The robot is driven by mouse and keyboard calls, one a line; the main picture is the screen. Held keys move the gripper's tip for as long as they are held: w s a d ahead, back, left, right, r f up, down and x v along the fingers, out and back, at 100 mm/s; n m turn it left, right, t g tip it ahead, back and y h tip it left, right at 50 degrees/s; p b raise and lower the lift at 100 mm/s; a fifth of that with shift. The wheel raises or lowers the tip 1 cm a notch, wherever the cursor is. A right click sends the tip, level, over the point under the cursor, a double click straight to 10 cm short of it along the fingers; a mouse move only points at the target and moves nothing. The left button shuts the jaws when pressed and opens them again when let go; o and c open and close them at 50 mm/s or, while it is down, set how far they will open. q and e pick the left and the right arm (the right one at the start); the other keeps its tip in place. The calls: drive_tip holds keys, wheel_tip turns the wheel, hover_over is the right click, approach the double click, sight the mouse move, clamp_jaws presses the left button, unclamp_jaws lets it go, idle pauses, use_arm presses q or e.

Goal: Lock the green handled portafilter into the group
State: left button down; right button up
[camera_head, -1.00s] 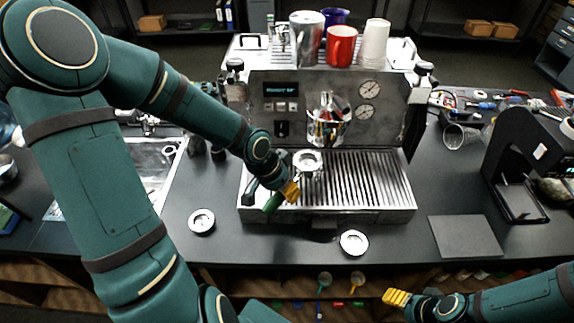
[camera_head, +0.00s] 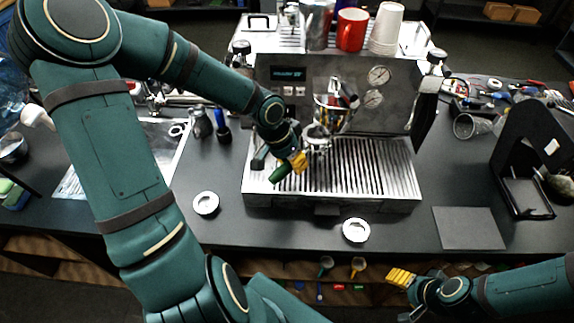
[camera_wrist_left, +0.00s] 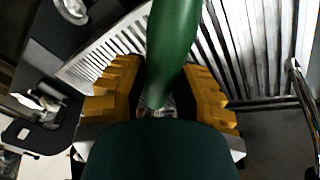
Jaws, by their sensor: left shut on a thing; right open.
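The green handled portafilter shows its green handle (camera_head: 280,172) below and left of its metal head (camera_head: 317,136) in the head view. The head is raised above the drip tray, just below the front of the espresso machine (camera_head: 290,73). I cannot tell whether it touches the group, which is largely hidden. My left gripper (camera_head: 298,163) is shut on the handle. In the left wrist view the green handle (camera_wrist_left: 172,45) lies between the yellow fingers of my left gripper (camera_wrist_left: 160,95). My right gripper (camera_head: 400,278) is open and empty at the lower right, in front of the counter.
The ribbed drip tray (camera_head: 375,170) lies under the portafilter. Cups, including a red mug (camera_head: 351,29), stand on the machine. A black stand (camera_head: 528,165) is at right, beside a flat grey mat (camera_head: 468,228).

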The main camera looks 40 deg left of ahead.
sight(308, 139)
use_arm(q)
drive_tip(key=shift+w+d+b, duration=0.2)
drive_tip(key=shift+w+b, duration=0.15)
drive_tip(key=shift+w, duration=0.6)
drive_tip(key=shift+w+d+b, duration=0.15)
drive_tip(key=shift+w+b, duration=0.25)
drive_tip(key=shift+w, duration=0.6)
drive_tip(key=shift+w+d+b, duration=0.2)
drive_tip(key=shift+w+b, duration=0.15)
drive_tip(key=shift+w, duration=0.6)
drive_tip(key=shift+r+p, duration=1.05)
drive_tip(key=shift+p, duration=0.05)
idle(1.2)
drive_tip(key=shift+r+p, duration=0.35)
drive_tip(key=shift+r, duration=0.2)
idle(0.8)
